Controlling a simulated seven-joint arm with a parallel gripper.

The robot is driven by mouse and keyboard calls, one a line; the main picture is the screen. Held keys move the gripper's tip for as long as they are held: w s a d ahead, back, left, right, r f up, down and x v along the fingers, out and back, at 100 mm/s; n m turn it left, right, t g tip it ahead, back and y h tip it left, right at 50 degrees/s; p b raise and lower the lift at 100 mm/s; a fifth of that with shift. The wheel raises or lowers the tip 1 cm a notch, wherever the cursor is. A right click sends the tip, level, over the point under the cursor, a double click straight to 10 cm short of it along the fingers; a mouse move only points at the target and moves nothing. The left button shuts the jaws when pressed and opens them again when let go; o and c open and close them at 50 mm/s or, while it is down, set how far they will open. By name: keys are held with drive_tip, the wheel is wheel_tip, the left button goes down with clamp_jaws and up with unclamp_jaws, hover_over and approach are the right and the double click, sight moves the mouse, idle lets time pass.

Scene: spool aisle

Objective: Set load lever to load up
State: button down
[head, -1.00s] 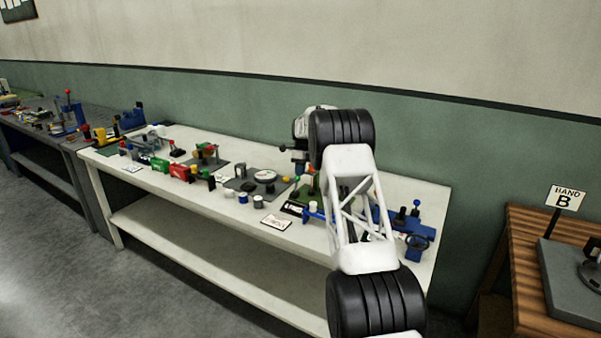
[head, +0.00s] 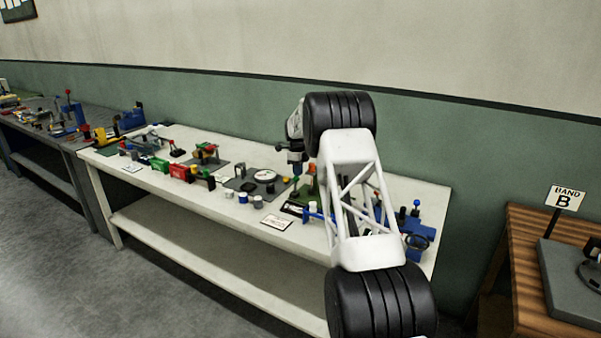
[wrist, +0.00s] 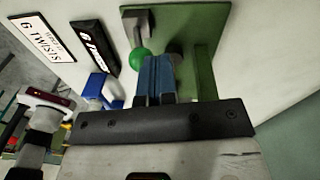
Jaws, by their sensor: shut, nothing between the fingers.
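A lever with a green ball knob (wrist: 140,59) is mounted by a grey block (wrist: 136,20) on a green plate (wrist: 188,18) in the wrist view. I cannot read a name on it, so I cannot tell for sure that it is the load lever. My gripper (wrist: 155,76) is shut and empty, its blue fingers together just right of the knob; whether they touch it is unclear. In the head view my gripper (head: 297,168) points down over the green fixture (head: 308,187), which my arm partly hides.
A black label (wrist: 93,47) and a white card reading "6 TWISTS" (wrist: 42,38) lie left of the plate. A blue part (wrist: 98,90) stands near the black label. A green upright (wrist: 206,70) rises right of my fingers. Several devices crowd the white bench (head: 150,182).

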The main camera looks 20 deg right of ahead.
sight(295, 177)
drive_tip(key=shift+s+a+r+t+h, duration=0.3)
drive_tip(key=shift+s+a+t+h, duration=0.5)
drive_tip(key=shift+s+t+h, duration=0.15)
drive_tip(key=shift+s+a+t, duration=0.25)
drive_tip(key=shift+s+a, duration=0.25)
drive_tip(key=shift+a, duration=0.15)
drive_tip(key=shift+d, duration=0.1)
drive_tip(key=shift+r, duration=0.35)
drive_tip(key=shift+r, duration=0.45)
drive_tip(key=shift+w+r, duration=0.1)
drive_tip(key=shift+r, duration=0.05)
